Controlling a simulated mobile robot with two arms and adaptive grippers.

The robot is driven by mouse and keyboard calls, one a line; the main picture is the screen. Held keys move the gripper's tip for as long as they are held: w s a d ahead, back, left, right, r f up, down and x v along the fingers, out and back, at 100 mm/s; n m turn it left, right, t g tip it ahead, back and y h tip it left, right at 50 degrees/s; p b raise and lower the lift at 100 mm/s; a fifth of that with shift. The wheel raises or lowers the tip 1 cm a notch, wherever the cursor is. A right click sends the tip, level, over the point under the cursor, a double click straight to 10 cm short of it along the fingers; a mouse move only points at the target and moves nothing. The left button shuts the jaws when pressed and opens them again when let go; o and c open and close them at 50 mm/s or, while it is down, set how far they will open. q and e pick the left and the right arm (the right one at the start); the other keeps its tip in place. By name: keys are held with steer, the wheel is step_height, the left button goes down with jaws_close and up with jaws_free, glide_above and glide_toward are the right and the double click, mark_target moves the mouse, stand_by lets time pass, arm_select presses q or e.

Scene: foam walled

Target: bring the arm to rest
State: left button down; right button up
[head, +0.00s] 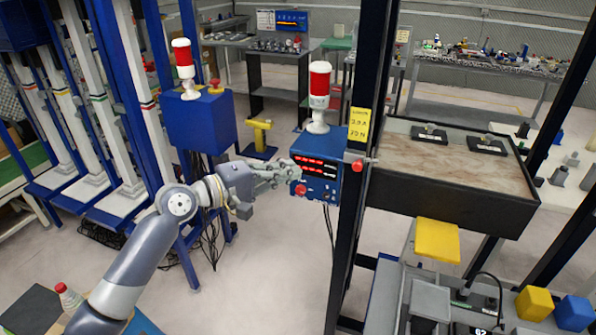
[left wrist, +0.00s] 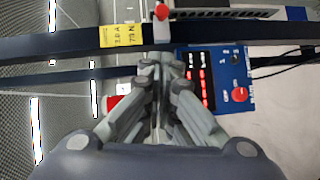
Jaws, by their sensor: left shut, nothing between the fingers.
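My left arm (head: 135,262) reaches in from the lower left in the head view. Its gripper (head: 290,172) is shut and empty, with the fingertips in front of the left side of a blue control box (head: 318,168) with red displays. In the left wrist view the fingers (left wrist: 160,62) are together, beside the same blue box (left wrist: 222,80). I cannot tell whether the fingertips touch the box. My right gripper is in neither view.
A dark upright post (head: 357,130) with a yellow label (head: 359,125) stands right of the box. A black-sided bench (head: 440,185) lies to the right. Grey floor (head: 270,270) is open below the gripper.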

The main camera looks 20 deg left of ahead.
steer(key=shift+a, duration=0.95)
